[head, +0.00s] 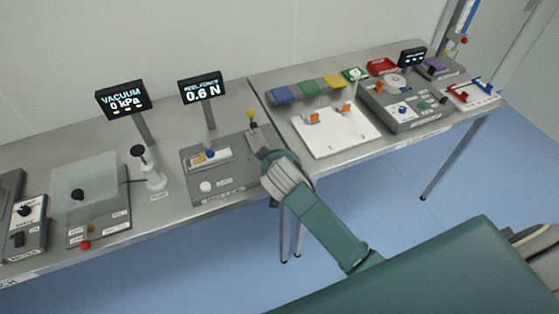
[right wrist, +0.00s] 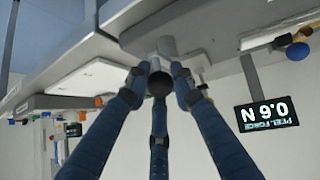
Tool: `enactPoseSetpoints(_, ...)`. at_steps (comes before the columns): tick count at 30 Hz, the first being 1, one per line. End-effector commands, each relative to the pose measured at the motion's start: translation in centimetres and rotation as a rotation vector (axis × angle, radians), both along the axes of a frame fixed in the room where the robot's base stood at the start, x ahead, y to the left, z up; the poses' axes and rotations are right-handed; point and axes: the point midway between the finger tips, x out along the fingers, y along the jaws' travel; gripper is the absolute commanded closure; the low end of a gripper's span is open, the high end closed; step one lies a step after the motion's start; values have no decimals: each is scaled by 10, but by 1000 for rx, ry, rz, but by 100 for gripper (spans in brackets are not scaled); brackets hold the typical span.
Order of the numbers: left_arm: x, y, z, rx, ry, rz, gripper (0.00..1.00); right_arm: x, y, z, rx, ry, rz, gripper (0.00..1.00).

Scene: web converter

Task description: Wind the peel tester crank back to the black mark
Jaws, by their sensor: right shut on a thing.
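The peel tester (head: 232,182) is a grey box near the middle of the bench, with a blue-knobbed slide and a white round button on top. Its display (head: 201,90) reads 0.6 N; it also shows upside down in the right wrist view (right wrist: 267,114). My right gripper (head: 264,156) is at the tester's right side. In the right wrist view its dark blue fingers are closed around the dark round end of the crank handle (right wrist: 160,83). The gripper hides most of the crank in the head view. I cannot make out the black mark. My left gripper is not in view.
A small yellow-topped post (head: 252,116) stands just behind the gripper. A white board (head: 335,132) with orange clips lies to the right. A white post with a black knob (head: 138,152) and the vacuum box (head: 98,180) stand to the left. Clear floor lies before the bench.

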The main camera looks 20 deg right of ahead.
Motion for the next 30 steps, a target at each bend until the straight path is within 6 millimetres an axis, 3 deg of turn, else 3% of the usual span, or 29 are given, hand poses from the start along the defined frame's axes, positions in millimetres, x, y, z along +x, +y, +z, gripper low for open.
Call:
enactPoseSetpoints(1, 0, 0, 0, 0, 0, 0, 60, 3, 1, 4, 1, -10, 3, 73)
enactPoseSetpoints(3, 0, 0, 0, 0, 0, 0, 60, 3, 1, 4, 1, -10, 3, 59)
enactPoseSetpoints(16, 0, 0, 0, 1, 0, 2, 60, -6, 3, 8, 2, -4, 2, 58)
enactPoseSetpoints(30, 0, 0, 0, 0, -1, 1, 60, -67, 24, 71, 3, -6, 3, 58)
